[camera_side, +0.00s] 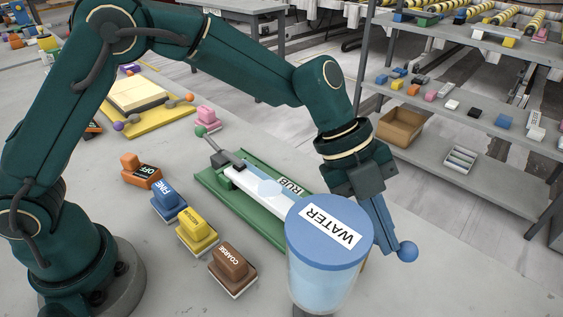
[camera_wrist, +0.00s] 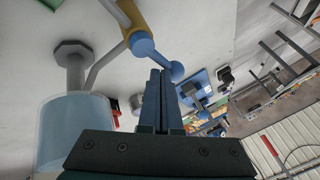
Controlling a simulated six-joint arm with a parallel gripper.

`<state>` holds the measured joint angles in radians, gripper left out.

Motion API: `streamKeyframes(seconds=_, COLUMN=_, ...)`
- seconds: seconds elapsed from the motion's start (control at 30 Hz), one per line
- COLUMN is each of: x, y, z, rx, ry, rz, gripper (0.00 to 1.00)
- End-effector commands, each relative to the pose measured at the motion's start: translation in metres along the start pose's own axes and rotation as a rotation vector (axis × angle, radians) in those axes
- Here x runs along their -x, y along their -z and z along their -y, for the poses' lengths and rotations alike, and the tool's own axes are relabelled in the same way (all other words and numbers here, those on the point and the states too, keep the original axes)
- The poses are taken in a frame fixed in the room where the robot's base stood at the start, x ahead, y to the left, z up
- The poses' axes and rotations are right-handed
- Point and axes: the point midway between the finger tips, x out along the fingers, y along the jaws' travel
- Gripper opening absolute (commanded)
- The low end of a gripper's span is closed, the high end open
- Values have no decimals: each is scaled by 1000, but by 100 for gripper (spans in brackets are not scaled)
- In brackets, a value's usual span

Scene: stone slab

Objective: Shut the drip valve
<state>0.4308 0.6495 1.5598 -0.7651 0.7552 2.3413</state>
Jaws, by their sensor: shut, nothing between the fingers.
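The drip valve shows in the wrist view as a brass-coloured body (camera_wrist: 128,14) with a blue hub and a short blue lever (camera_wrist: 160,59) ending in a ball (camera_wrist: 178,71). The lever slants down to the right there. In the side view the blue ball (camera_side: 406,251) shows right of the water tank (camera_side: 327,262); the tank hides the valve body. My gripper (camera_side: 387,246) is shut and empty, pointing down beside the ball. In the wrist view its fingertips (camera_wrist: 158,74) are just left of the ball, below the lever. I cannot tell whether they touch.
The clear tank with a blue lid, labelled WATER, stands close left of my gripper. A green tray (camera_side: 222,185) holds a pale bar behind it. Labelled blocks, including a brown one (camera_side: 232,265), line the slab at left. Shelves (camera_side: 455,130) stand at right.

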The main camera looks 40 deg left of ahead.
Motion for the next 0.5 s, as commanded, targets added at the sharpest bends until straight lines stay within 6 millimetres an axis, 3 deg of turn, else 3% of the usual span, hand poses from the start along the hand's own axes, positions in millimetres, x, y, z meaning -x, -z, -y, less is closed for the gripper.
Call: streamKeyframes(seconds=0.5, x=-1, y=-7, z=9, rx=247, ry=117, rz=118, gripper=0)
